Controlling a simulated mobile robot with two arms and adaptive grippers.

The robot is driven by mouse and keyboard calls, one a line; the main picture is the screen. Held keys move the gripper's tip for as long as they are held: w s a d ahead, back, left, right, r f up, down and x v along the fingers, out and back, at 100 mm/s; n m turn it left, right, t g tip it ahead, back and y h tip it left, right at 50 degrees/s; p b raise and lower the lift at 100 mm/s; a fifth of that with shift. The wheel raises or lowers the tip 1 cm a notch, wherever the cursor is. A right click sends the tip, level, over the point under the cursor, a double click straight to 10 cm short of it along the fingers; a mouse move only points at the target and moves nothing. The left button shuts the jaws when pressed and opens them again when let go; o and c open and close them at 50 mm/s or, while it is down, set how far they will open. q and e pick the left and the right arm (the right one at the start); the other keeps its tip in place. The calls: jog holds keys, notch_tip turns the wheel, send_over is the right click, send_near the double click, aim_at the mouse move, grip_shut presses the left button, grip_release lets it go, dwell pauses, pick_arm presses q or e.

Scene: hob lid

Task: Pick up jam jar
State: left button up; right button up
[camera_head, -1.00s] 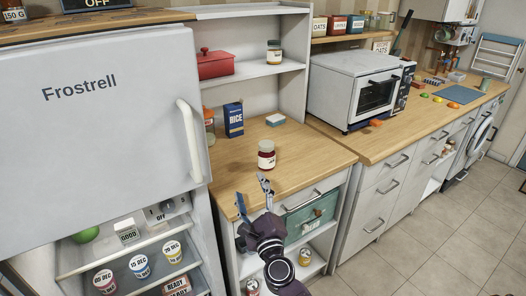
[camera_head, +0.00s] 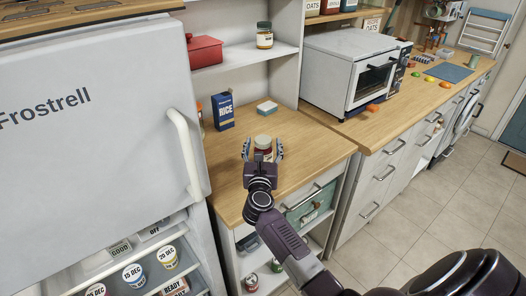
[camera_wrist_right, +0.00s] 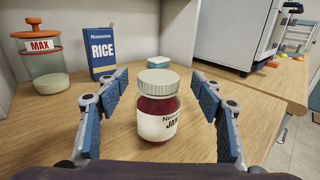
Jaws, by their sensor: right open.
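The jam jar (camera_wrist_right: 157,108) stands upright on the wooden counter, with dark red contents, a cream lid and a white label reading JAM. In the head view the jar (camera_head: 263,143) is partly hidden behind my right gripper (camera_head: 263,152). In the right wrist view my right gripper (camera_wrist_right: 164,110) is open, one blue-padded finger on each side of the jar, with gaps between pads and glass. My left gripper is not in view.
A blue rice box (camera_head: 223,111) and a blue-white sponge-like block (camera_head: 267,107) stand behind the jar. A jar marked MAX (camera_wrist_right: 44,60) is at the back left. A white toaster oven (camera_head: 352,70) stands to the right. The fridge (camera_head: 90,120) is on the left.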

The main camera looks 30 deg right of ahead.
jog(key=x, duration=0.2)
jog(key=shift+w+f, duration=0.1)
jog(key=shift+w, duration=0.25)
jog(key=shift+w+d, duration=0.1)
jog(key=shift+d, duration=0.1)
jog(key=c, duration=0.8)
grip_shut()
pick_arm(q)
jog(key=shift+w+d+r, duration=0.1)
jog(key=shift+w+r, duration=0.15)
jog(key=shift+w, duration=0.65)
